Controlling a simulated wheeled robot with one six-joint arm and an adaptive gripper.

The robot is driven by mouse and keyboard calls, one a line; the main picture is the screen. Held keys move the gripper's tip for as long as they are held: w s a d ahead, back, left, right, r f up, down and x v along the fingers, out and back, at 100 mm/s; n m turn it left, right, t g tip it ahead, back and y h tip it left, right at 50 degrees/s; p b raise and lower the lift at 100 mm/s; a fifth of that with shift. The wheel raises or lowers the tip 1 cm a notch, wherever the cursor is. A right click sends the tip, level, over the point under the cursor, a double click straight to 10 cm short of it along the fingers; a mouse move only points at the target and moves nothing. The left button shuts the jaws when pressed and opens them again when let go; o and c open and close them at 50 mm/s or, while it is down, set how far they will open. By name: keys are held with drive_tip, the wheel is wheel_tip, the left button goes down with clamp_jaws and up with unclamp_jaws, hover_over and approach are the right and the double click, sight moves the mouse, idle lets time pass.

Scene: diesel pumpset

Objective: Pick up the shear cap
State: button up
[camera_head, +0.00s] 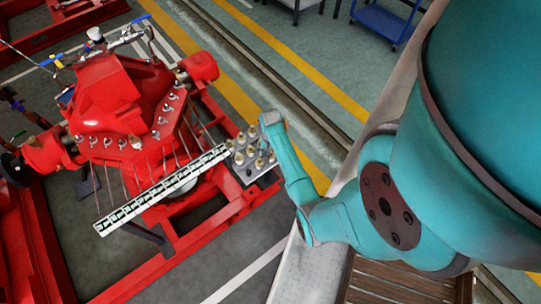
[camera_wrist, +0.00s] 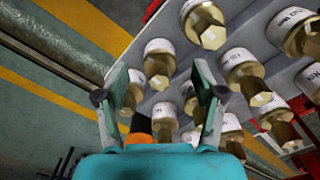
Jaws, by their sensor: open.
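Several brass caps with white labelled collars stand on a grey plate (camera_wrist: 156,22) in the wrist view; one cap (camera_wrist: 160,58) is close beyond my fingertips, slightly left of centre. I cannot tell which of them is the shear cap. My gripper (camera_wrist: 160,88) is open, its two dark-tipped fingers apart. More caps show between and beside the fingers, including one cap (camera_wrist: 165,113); none is clearly clamped. In the head view the caps (camera_head: 252,151) cluster on a small grey plate (camera_head: 266,179), just below the end of my arm. My fingers are not distinguishable there.
A red pumpset (camera_head: 113,95) stands left of the plate, with thin rods and a long pale strip (camera_head: 160,190) in front. Other caps crowd closely around my fingers. Green floor with yellow lines lies behind, and a blue cart (camera_head: 383,22) stands at the top right.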

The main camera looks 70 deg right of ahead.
drive_tip(key=shift+f, duration=0.8)
drive_tip(key=shift+c, duration=0.3)
drive_tip(key=c, duration=1.1)
drive_tip(key=shift+c, duration=0.2)
drive_tip(key=shift+r, duration=0.15)
wheel_tip(320, 180, up, 10)
drive_tip(key=shift+f, duration=0.1)
